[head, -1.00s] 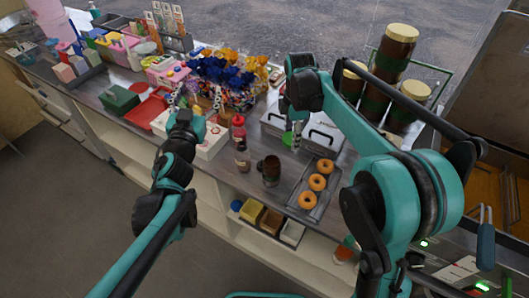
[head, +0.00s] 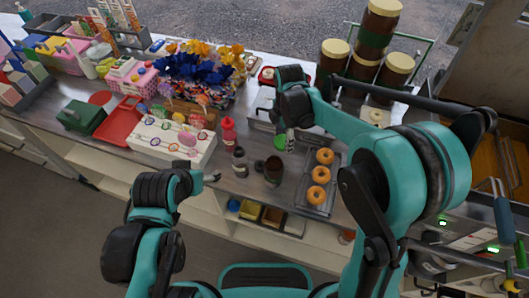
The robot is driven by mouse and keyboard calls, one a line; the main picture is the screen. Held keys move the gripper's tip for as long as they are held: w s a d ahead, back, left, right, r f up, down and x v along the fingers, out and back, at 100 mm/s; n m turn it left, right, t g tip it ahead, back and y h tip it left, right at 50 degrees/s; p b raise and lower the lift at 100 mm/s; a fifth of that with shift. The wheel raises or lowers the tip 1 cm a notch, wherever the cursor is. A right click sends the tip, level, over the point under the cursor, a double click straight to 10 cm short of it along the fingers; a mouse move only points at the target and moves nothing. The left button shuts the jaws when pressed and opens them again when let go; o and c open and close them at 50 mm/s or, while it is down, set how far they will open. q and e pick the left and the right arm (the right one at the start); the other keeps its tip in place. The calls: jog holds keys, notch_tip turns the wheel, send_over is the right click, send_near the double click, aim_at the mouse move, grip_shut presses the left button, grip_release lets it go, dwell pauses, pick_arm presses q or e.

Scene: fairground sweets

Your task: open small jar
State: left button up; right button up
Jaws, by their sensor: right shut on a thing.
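A small dark brown jar (head: 273,172) stands upright on the counter, left of the doughnut tray, and its top looks open. My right gripper (head: 285,142) reaches down from the right, just behind and above the jar. It is shut on what looks like a green lid (head: 280,143), apart from the jar. My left gripper (head: 211,177) is near the counter's front edge, left of the jar and clear of it. Its fingers are too small to judge.
A red bottle (head: 228,131) and a small shaker (head: 240,163) stand left of the jar. A tray with doughnuts (head: 318,194) lies to the right. Tall brown jars (head: 376,37) stand behind my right arm. A white lollipop box (head: 168,152) is at the left.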

jog(key=b, duration=0.2)
send_over(266, 153)
notch_tip(266, 153, down, 4)
jog(key=shift+r, duration=0.1)
jog(key=shift+s+f+b, duration=0.1)
jog(key=shift+f+b, duration=0.5)
jog(key=shift+f, duration=1.2)
jog(key=shift+f, duration=0.25)
jog(key=o, duration=1.3)
jog(key=shift+r, duration=0.1)
jog(key=shift+r, duration=0.1)
